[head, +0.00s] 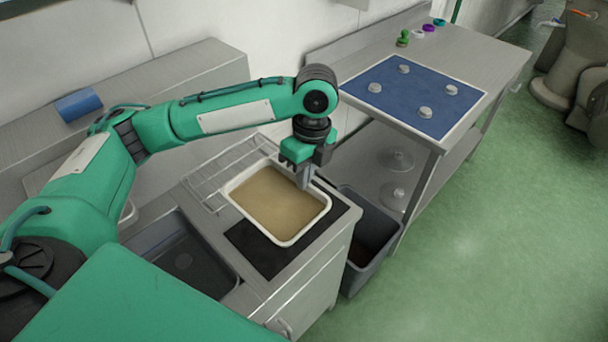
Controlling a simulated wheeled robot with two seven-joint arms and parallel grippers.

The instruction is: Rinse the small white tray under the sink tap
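The small white tray (326,210) is at the right of the sink unit, over a black mat and the edge of a wire rack. Its rim is white and its inside is covered with a brownish layer. My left gripper (304,180) points down at the tray's far right rim, with its fingers at the rim. I cannot tell whether they are closed on it, or whether the tray rests or is slightly raised. The sink basin (184,262) is to the left of the tray, partly hidden by my arm. The tap is not visible. My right gripper is not in view.
The black mat (262,252) and wire rack (212,178) lie beside the basin. A grey bin (352,276) stands right of the unit. A steel table (490,62) carries a blue mat (390,92) with several discs. A blue roll (80,105) lies on the left counter.

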